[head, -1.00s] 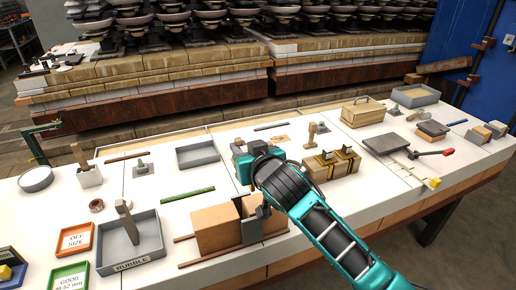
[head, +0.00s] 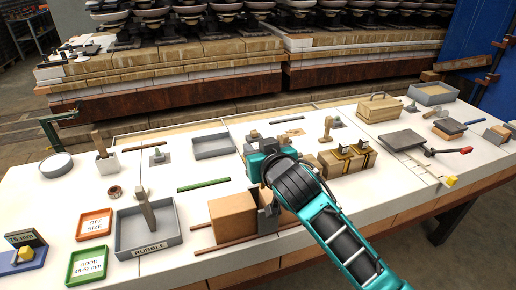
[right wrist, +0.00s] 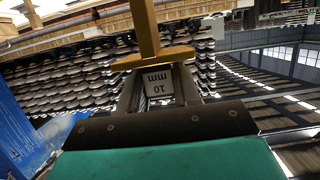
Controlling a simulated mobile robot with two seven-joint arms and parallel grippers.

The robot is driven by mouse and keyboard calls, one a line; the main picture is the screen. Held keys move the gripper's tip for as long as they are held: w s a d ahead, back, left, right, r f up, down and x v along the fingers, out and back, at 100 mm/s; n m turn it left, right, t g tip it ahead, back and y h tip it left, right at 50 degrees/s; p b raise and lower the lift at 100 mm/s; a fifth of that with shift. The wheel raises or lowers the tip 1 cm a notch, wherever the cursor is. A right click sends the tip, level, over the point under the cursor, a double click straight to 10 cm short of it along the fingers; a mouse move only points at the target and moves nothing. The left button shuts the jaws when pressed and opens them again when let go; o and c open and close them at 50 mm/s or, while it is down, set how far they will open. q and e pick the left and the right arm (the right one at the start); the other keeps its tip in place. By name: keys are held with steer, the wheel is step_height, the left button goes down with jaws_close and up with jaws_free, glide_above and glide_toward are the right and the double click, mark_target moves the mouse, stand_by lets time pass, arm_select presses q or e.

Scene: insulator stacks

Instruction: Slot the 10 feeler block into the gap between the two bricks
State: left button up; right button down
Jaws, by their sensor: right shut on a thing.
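A tan brick (head: 233,216) stands on the table near the front middle. A second brick (head: 287,217) is mostly hidden behind my right arm. A grey upright piece (head: 268,214) shows beside the first brick, and the gap itself is largely covered. My right gripper (head: 266,158) is over the table behind the bricks, its fingertips hidden in the head view. A yellowish T-shaped part (right wrist: 148,45) shows just beyond the block. My left gripper is not in view.
A grey rubble tray (head: 149,250) and red and green trays lie at the left. A wooden block with brass fittings (head: 347,158) stands right of my arm. A green strip (head: 204,184) lies behind the first brick. White tabletop is clear around it.

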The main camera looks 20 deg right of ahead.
steer(key=shift+f+b, duration=1.35)
steer(key=shift+f, duration=1.2)
steer(key=shift+r+p, duration=0.1)
steer(key=shift+p, duration=0.3)
steer(key=shift+p, duration=0.45)
steer(key=shift+f, duration=0.5)
steer(key=shift+f+b, duration=1.3)
steer(key=shift+f, duration=0.45)
steer(key=shift+f+b, duration=0.8)
steer(key=shift+f, duration=0.5)
